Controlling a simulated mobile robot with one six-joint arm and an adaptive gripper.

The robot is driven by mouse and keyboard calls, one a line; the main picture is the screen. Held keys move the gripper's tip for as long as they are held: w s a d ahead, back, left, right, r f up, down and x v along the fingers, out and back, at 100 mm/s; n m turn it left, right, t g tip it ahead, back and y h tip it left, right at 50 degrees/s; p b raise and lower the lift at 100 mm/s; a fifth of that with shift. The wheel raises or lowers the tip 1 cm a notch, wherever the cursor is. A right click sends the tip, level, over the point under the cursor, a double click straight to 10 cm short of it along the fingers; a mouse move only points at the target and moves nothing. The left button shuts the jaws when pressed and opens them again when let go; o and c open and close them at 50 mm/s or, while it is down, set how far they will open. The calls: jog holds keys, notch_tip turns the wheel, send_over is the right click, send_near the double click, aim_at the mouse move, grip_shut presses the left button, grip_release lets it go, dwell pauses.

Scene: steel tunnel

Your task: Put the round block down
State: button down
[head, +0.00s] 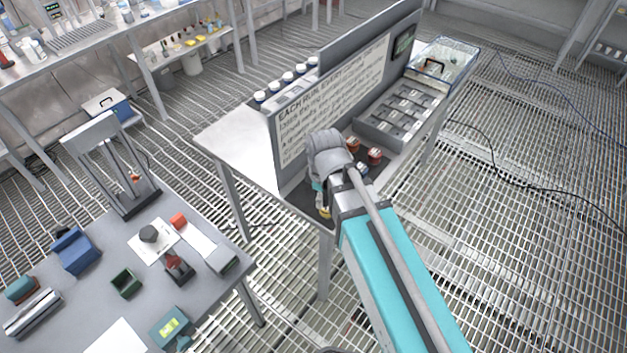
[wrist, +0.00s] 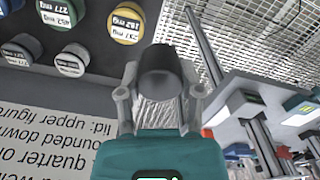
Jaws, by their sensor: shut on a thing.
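In the wrist view my gripper (wrist: 159,95) is shut on a dark grey round block (wrist: 162,68), with one finger on each side of it. Several labelled round jars, such as a yellow-rimmed one (wrist: 126,24), stand on a dark surface beside the held block at the upper left. In the head view my arm's wrist is over the middle table (head: 235,135), in front of the sign board. The gripper and held block are mostly hidden there. A dark grey round piece (head: 148,233) sits on a white sheet on the left table.
The sign board (head: 330,105) stands upright on the middle table. A grey compartment tray (head: 400,115) and a clear bin (head: 445,65) are to its right. The left table holds a red block (head: 178,220), a green box (head: 126,283) and a scale-like device (head: 170,327).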

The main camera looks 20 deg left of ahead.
aim_at(326, 202)
jog(key=shift+s+d+r+p, duration=0.2)
jog(key=shift+s+d+r, duration=0.15)
jog(key=shift+s, duration=0.2)
jog(key=shift+s+d+r+p, duration=0.15)
jog(key=shift+s+d+r, duration=0.15)
jog(key=shift+s, duration=0.25)
jog(key=shift+s, duration=0.1)
jog(key=shift+d, duration=0.1)
